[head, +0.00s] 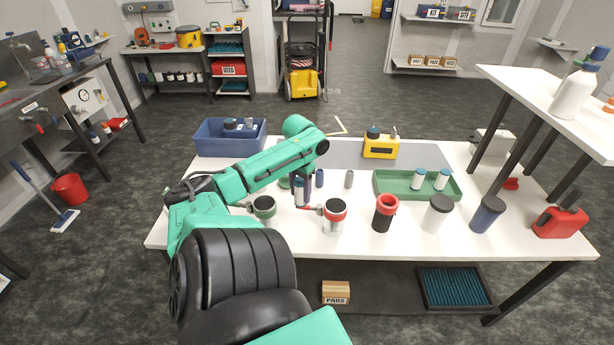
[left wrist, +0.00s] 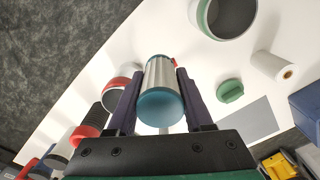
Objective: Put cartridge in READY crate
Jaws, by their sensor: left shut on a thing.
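My left gripper (head: 303,187) is shut on a cartridge, a pale cylinder with a teal end. The left wrist view shows the cartridge (left wrist: 159,78) between the two dark fingers. In the head view it is held low at the bench's middle, behind the front row of housings; whether it touches the bench is unclear. A blue crate (head: 205,146) stands at the bench's back left. A green tray (head: 390,194) at right holds two similar pale cartridges with teal tops. No READY label is readable on either. My right gripper is out of view.
Near the held cartridge stand a green-ringed housing (head: 264,208) and a red-ringed one (head: 335,214). A black, red-topped housing (head: 384,214), a white bottle (head: 436,214) and a blue bottle (head: 486,215) continue rightward. A yellow device (head: 380,148) stands behind. A raised shelf overhangs the right.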

